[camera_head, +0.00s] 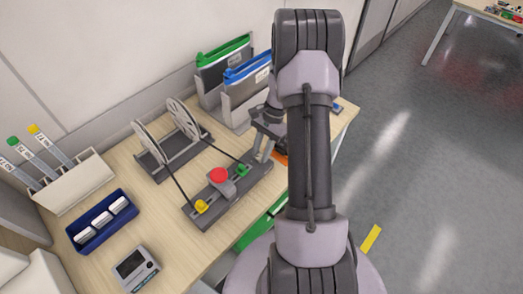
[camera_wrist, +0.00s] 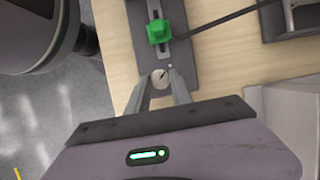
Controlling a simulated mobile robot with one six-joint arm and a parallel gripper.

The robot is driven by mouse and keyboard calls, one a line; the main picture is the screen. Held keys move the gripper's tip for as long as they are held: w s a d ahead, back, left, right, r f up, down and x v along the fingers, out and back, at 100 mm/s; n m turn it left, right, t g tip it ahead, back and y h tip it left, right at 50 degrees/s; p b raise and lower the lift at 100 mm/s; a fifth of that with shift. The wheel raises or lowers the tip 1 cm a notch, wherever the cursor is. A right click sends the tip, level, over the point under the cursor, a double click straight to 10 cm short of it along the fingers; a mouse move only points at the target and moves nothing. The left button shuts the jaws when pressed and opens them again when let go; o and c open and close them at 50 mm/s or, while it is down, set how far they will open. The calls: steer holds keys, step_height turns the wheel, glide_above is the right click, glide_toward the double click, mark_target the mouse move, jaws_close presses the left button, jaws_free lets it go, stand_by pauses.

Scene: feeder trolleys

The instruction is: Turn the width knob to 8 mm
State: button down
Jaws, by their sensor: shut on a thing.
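The width knob (camera_wrist: 160,76) is a small round silvery knob with a dark line on its face, at the near end of a dark feeder rail (camera_wrist: 136,28) in the wrist view. A small pale dot is beside it. My gripper (camera_wrist: 160,88) is shut on the knob, one finger on each side. No millimetre scale is legible. In the head view my gripper (camera_head: 262,155) is at the right end of the feeder (camera_head: 228,204), and the knob is hidden there.
A green block (camera_head: 242,170), red button (camera_head: 219,175) and yellow block (camera_head: 201,206) are on the feeder. Reels (camera_head: 184,118) stand behind, folders (camera_head: 223,62) at the back. A blue tray (camera_head: 79,246) and a small display unit (camera_head: 135,268) are at lower left.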

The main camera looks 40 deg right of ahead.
steer(key=c, duration=1.1)
jaws_free()
steer(key=shift+r, duration=0.1)
steer(key=p+v, duration=0.4)
steer(key=v, duration=1.3)
steer(key=shift+r+p, duration=0.2)
steer(key=shift+p, duration=0.1)
